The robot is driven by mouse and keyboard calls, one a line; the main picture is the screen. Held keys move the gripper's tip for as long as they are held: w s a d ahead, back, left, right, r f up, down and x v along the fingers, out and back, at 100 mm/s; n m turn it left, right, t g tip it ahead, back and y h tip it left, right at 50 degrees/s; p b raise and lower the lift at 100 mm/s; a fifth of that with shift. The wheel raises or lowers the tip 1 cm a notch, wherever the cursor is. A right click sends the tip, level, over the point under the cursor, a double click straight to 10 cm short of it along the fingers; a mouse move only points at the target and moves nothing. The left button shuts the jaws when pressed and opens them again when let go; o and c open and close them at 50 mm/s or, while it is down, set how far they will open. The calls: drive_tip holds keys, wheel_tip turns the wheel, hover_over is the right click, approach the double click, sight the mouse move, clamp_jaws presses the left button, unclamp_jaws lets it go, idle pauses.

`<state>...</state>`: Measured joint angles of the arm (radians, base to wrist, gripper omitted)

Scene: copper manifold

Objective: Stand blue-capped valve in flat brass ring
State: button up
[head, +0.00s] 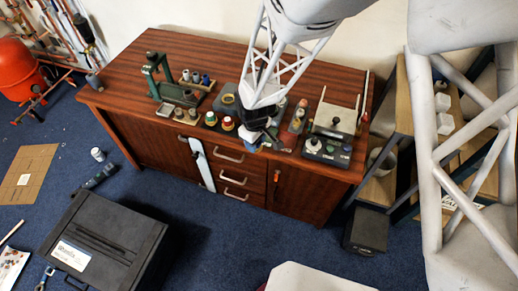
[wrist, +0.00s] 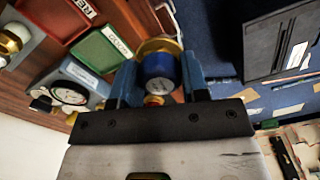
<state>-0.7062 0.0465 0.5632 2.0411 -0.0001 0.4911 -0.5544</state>
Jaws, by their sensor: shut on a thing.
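My gripper (wrist: 160,72) is shut on the blue-capped valve, with one blue finger on each side of it. The valve's round blue cap (wrist: 159,66) faces the wrist camera, with brass showing behind it and a small brass fitting below. In the head view my gripper (head: 257,122) is over the front part of the wooden cabinet top, and the valve is mostly hidden by it. A flat brass-coloured ring (head: 228,99) seems to lie on a dark plate just left of my gripper. Whether the valve touches anything below is not clear.
A green press-like stand (head: 156,72) is at the left of the cabinet top (head: 118,72). Small red and green pots (head: 228,124) stand near the front edge. A boxed unit (head: 334,121) is at right. The wrist view shows a red tray, a green tray (wrist: 103,47) and a gauge (wrist: 68,93).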

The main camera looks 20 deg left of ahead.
drive_tip(key=w+a+r, duration=0.2)
drive_tip(key=w+a, duration=0.7)
drive_tip(key=w, duration=0.1)
drive_tip(key=w+a+r, duration=0.3)
drive_tip(key=w+a, duration=0.7)
drive_tip(key=shift+w+r, duration=0.15)
drive_tip(key=shift+w, duration=0.05)
drive_tip(key=shift+f, duration=0.2)
drive_tip(key=shift+f, duration=2.4)
drive_tip(key=shift+f, duration=0.2)
drive_tip(key=shift+f, duration=0.2)
drive_tip(key=shift+f, duration=0.6)
drive_tip(key=o, duration=0.7)
